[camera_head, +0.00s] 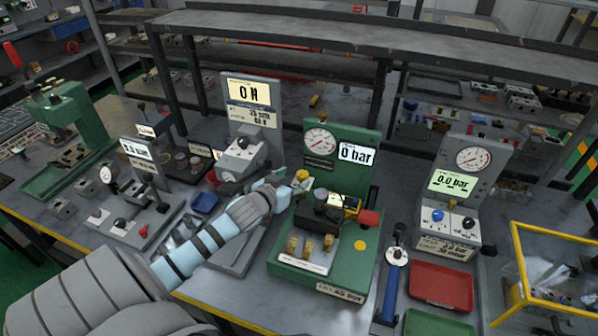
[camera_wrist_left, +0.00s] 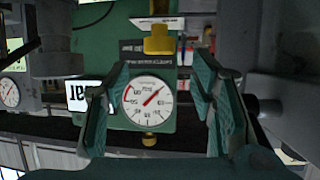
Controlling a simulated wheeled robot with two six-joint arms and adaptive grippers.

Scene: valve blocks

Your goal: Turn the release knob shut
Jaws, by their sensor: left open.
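The green valve station (camera_head: 345,262) stands mid-bench with a round gauge (camera_head: 320,141) and a display reading 0 bar (camera_head: 356,154). A yellow knob (camera_head: 302,174) shows below the gauge; I take it as the release knob, though no label is readable. My left gripper (camera_head: 301,186) is right at this knob, its fingers hard to make out in the head view. In the wrist view the scene is upside down. There the left gripper (camera_wrist_left: 158,95) is open, a finger on each side of the gauge (camera_wrist_left: 148,100), and the yellow knob (camera_wrist_left: 158,40) is above. Contact is unclear.
The station also carries a red knob (camera_head: 369,218), a black part (camera_head: 327,205) and brass fittings (camera_head: 308,246). A grey gauge station (camera_head: 470,185), a red tray (camera_head: 441,285) and a yellow-framed bin (camera_head: 560,275) stand right. A grey station (camera_head: 246,125) stands left.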

